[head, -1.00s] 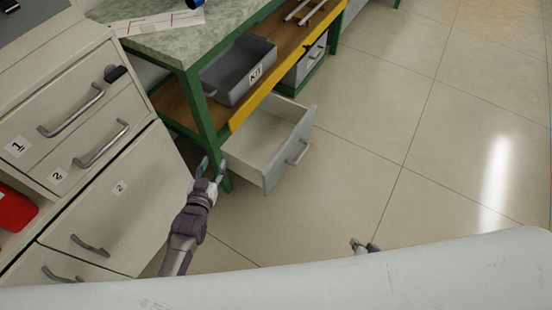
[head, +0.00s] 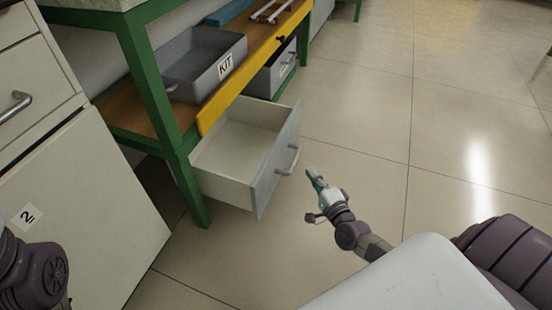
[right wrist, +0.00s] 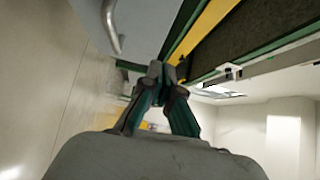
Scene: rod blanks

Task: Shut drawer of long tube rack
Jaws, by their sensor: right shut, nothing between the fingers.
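A pale grey drawer (head: 277,168) under the green-framed bench (head: 160,95) is pulled well out, and its visible inside is empty. Its bar handle (head: 289,160) is on the front panel. My right gripper (head: 313,177) is shut and empty, to the right of the drawer front and apart from it. In the right wrist view the closed fingers (right wrist: 160,72) point toward the bench, with a grey panel (right wrist: 155,22) and a bar handle (right wrist: 110,28) at upper left. White tubes (head: 268,11) lie on the bench shelf. My left gripper is out of view; only part of that arm shows.
A grey KIT bin (head: 190,77) stands on the yellow-edged shelf (head: 240,85). A second grey drawer unit (head: 272,76) is behind the open drawer. A cream cabinet (head: 90,190) stands at left. The tiled floor (head: 380,120) at right is clear.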

